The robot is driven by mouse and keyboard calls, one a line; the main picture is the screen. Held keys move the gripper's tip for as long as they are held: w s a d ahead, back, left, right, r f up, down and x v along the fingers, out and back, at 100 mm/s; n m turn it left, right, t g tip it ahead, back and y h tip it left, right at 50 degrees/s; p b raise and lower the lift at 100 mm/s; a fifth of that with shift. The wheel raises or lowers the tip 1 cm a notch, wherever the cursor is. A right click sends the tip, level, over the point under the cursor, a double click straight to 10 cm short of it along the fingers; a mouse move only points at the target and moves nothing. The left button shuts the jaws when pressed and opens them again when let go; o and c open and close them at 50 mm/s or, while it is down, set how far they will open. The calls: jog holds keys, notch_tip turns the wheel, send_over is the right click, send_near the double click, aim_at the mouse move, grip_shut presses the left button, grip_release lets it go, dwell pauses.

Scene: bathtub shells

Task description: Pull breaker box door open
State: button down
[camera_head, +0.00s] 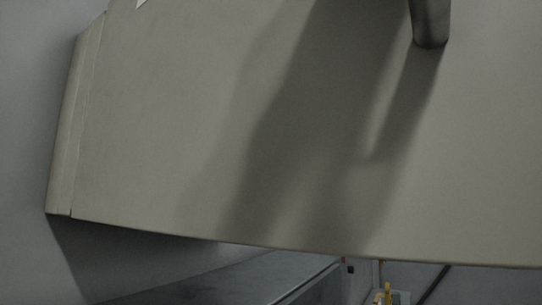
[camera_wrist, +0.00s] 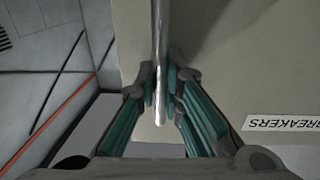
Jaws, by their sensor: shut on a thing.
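The beige breaker box door (camera_head: 180,110) fills most of the head view. Its lower edge slants down to the right, and a narrow strip of the box side (camera_head: 72,130) shows at the left. In the wrist view the door (camera_wrist: 225,60) bears an upside-down "BREAKERS" label (camera_wrist: 285,122). A slim metal handle (camera_wrist: 161,50) runs down the middle of that view. My gripper (camera_wrist: 162,88) is shut on the handle, with teal-padded fingers on both sides. A dark rounded bar end (camera_head: 430,28) shows at the head view's top; I cannot tell whether it is the handle.
A grey wall (camera_head: 30,110) lies left of the box. Below the door are a dark grey surface (camera_head: 220,280) and a small yellow item (camera_head: 386,293), partly cut off. The wrist view shows a red line (camera_wrist: 55,118) across grey panels beyond the door's edge.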

jog(key=shift+r, duration=0.1)
jog(key=c, duration=2)
grip_release()
jog(key=shift+s+a, duration=0.1)
jog(key=v, duration=1.1)
jog(key=shift+s+a, duration=0.25)
jog(key=shift+s, duration=0.05)
jog(key=shift+s, duration=0.1)
